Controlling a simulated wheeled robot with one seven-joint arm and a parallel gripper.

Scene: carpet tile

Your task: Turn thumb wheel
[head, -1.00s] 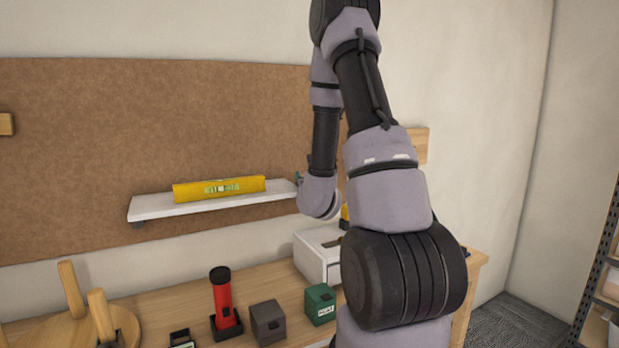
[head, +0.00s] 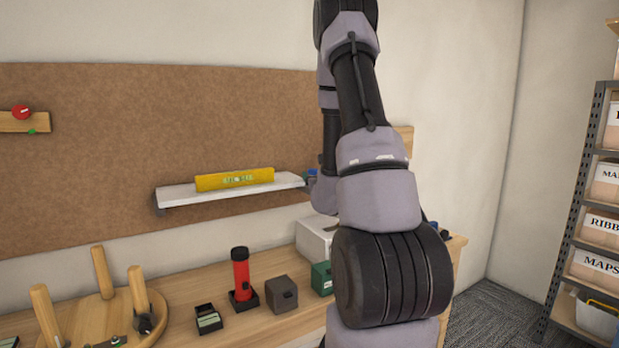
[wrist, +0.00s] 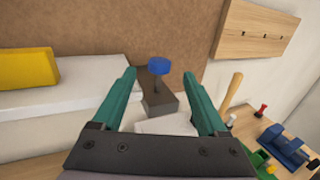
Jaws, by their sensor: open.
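A small blue round knob (wrist: 158,66), which looks like the thumb wheel, stands on a thin stem above a dark grey block (wrist: 158,103) in the wrist view. In the head view a bit of blue (head: 312,174) shows at the right end of the white shelf, partly behind my arm. My gripper (wrist: 159,76) is open, its two teal fingers apart. In the picture the knob lies between the fingertips, with a gap on each side. I cannot tell how far ahead of them it is. My gripper is mostly hidden by my arm in the head view.
A yellow level (head: 235,179) lies on the white shelf (head: 185,196). The bench below holds a red flashlight (head: 241,272), a grey box (head: 281,293), a green box (head: 321,278) and a white box (head: 312,238). A wooden rail (wrist: 257,31) is on the wall to the right.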

